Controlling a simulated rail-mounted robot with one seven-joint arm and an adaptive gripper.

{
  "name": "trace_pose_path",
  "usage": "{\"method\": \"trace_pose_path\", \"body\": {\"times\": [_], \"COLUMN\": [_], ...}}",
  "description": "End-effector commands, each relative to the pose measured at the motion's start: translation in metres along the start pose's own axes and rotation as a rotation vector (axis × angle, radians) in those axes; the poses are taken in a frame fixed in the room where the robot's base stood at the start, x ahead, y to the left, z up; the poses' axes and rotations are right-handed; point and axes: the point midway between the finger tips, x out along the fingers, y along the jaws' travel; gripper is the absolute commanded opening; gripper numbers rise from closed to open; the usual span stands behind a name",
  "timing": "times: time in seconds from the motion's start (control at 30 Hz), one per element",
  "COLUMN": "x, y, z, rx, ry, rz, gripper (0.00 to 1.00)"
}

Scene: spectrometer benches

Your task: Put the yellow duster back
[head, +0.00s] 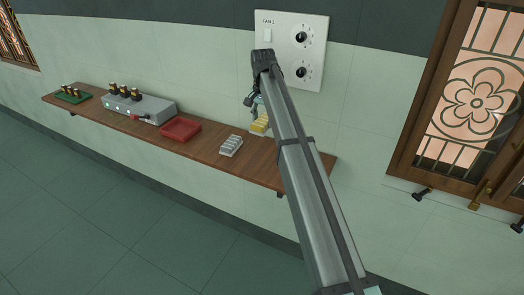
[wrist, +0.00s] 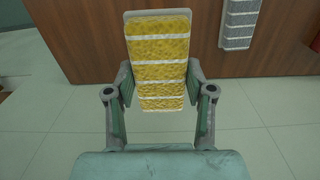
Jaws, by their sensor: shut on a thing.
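The yellow duster (wrist: 158,62), with white stripes and a pale backing, is between the two fingers of my gripper (wrist: 158,98) in the wrist view. My gripper is shut on its near end. In the head view the yellow duster (head: 260,124) shows beside my arm, at the right part of the wooden shelf (head: 200,147). My arm hides part of it. Whether it touches the shelf I cannot tell.
A grey duster (head: 231,146) lies on the shelf left of the yellow one; it also shows in the wrist view (wrist: 239,22). Further left are a red tray (head: 180,129), a grey box with knobs (head: 140,107) and a green board (head: 73,96). A fan switch panel (head: 291,50) is on the wall above.

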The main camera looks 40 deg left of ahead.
Motion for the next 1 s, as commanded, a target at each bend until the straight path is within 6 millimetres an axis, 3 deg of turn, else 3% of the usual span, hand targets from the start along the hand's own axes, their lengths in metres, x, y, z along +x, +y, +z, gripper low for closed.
{"method": "trace_pose_path", "body": {"times": [0.2, 0.4, 0.73, 1.0], "x": [0.052, 0.090, 0.113, 0.145], "y": [0.001, 0.001, 0.000, 0.000], "z": [0.001, 0.001, 0.000, 0.000], "rx": [0.001, 0.001, 0.001, 0.001], "ry": [-0.002, -0.001, 0.000, 0.000], "rz": [0.001, 0.000, 0.000, -0.001], "gripper": [0.21, 0.21, 0.21, 0.21]}}
